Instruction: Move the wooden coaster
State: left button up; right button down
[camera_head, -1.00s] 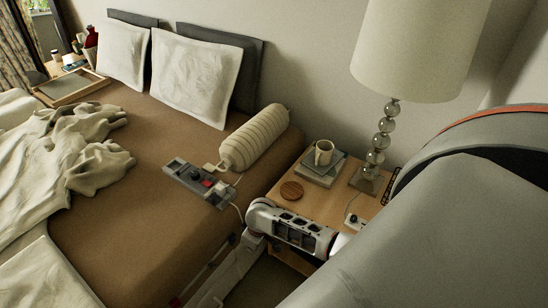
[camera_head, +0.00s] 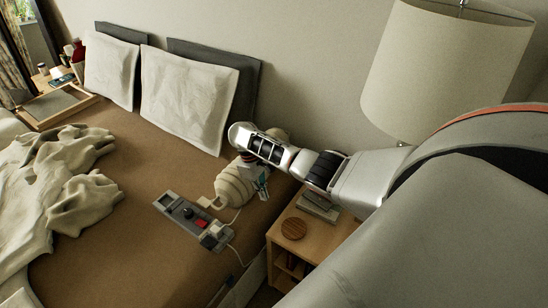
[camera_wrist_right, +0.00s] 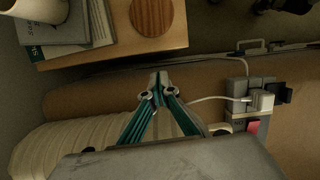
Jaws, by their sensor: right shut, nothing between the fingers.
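The round wooden coaster (camera_head: 294,228) lies flat on the bedside table, near its front left corner. It also shows at the top of the right wrist view (camera_wrist_right: 152,15). My right gripper (camera_head: 263,186) is over the bed beside the ribbed cream bolster, to the left of the coaster and apart from it. In the right wrist view its teal fingers (camera_wrist_right: 159,82) meet at the tips, with nothing between them. My left gripper is not in view.
The bedside table (camera_head: 318,242) also bears stacked books (camera_head: 318,207); a mug (camera_wrist_right: 38,8) stands on them. A lamp (camera_head: 440,75) rises behind my right arm. The bolster (camera_head: 236,184) and a power strip (camera_head: 190,220) with cables lie on the bed.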

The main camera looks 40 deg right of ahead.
aim_at(281, 223)
jog(key=s+f+b, duration=0.1)
jog(key=f, duration=0.2)
jog(key=s+d+f, duration=0.1)
jog(key=s+f, duration=0.1)
jog(key=f, duration=0.1)
jog(key=s+f+b, duration=0.1)
jog(key=s+f, duration=0.1)
jog(key=f, duration=0.1)
jog(key=shift+s+d+f+b, duration=0.15)
jog(key=shift+s+d+b, duration=0.1)
jog(key=shift+d+b, duration=0.15)
jog(key=shift+s+d+f, duration=0.1)
jog(key=shift+s, duration=0.25)
